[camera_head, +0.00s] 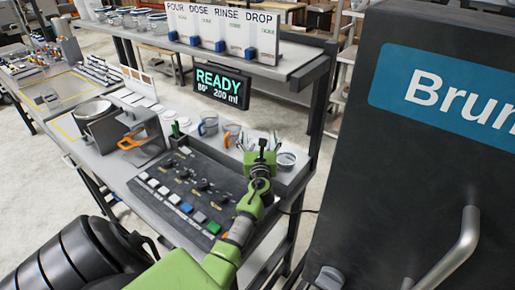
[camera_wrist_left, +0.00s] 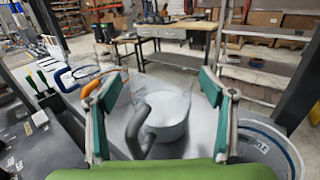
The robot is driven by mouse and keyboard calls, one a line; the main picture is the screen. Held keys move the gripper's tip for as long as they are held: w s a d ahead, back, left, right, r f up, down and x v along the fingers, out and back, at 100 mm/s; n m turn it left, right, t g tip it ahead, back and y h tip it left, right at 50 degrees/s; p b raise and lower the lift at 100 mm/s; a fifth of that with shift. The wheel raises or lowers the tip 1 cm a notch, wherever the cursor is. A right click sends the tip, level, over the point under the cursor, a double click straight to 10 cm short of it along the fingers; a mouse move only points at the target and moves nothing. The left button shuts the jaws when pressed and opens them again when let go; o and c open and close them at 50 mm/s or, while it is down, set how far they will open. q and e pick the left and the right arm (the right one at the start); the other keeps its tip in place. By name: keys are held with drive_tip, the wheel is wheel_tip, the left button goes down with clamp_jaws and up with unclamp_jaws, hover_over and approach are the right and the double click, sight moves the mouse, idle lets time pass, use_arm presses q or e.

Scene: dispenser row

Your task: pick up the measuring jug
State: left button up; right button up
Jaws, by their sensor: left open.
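A clear jug (camera_wrist_left: 168,128) with a dark grey handle (camera_wrist_left: 137,130) and pale contents or base stands on the shelf in the left wrist view. My left gripper (camera_wrist_left: 163,82) is open, with its teal-padded fingers on either side of the jug and the handle facing the camera. I cannot tell whether a finger touches it. In the head view my left gripper (camera_head: 262,150) is over the right part of the shelf and mostly hides this jug. Other jugs stand to the left, one with a blue handle (camera_head: 203,128) and one with an orange handle (camera_head: 228,139). My right gripper is not in view.
A clear container (camera_head: 286,160) stands close to the right of my left gripper; it also shows in the left wrist view (camera_wrist_left: 268,150). A dark control panel (camera_head: 180,190) lies in front. A READY display (camera_head: 222,86) and an upper shelf (camera_head: 280,68) are behind and above.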

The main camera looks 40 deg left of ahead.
use_arm(q)
drive_tip(key=c, duration=1.4)
drive_tip(key=shift+c, duration=0.2)
drive_tip(key=shift+r, duration=0.15)
